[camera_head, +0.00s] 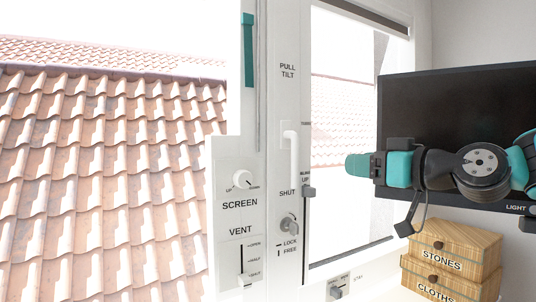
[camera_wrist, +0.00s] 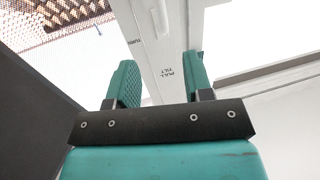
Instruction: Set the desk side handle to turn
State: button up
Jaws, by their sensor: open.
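The white window handle (camera_head: 293,157) is on the frame left of my arm in the head view. It hangs down from its pivot toward the SHUT label, with PULL TILT marked above it and a partly hidden label at its right. In the wrist view the handle (camera_wrist: 158,18) seems to show at the top, beyond the fingertips, near the TURN label. My gripper (camera_head: 357,167) is right of the handle and points left. In the wrist view its teal fingers (camera_wrist: 160,75) are apart with nothing between them.
Left of the handle is a panel with a SCREEN knob (camera_head: 242,179) and a VENT slider (camera_head: 244,280). A LOCK/FREE key knob (camera_head: 288,225) is below it. A dark monitor (camera_head: 450,110) stands behind my arm, with wooden drawers (camera_head: 455,250) below.

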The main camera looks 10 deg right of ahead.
aim_at(298, 156)
jog(key=p+x, duration=0.7)
jog(key=x, duration=0.9)
jog(key=shift+w+a+r, duration=0.1)
jog(key=shift+w+r, duration=0.1)
jog(key=shift+w, duration=0.1)
jog(key=shift+w+a+f+p, duration=0.1)
jog(key=shift+w+a+p, duration=0.1)
jog(key=shift+w+p, duration=0.15)
grip_shut()
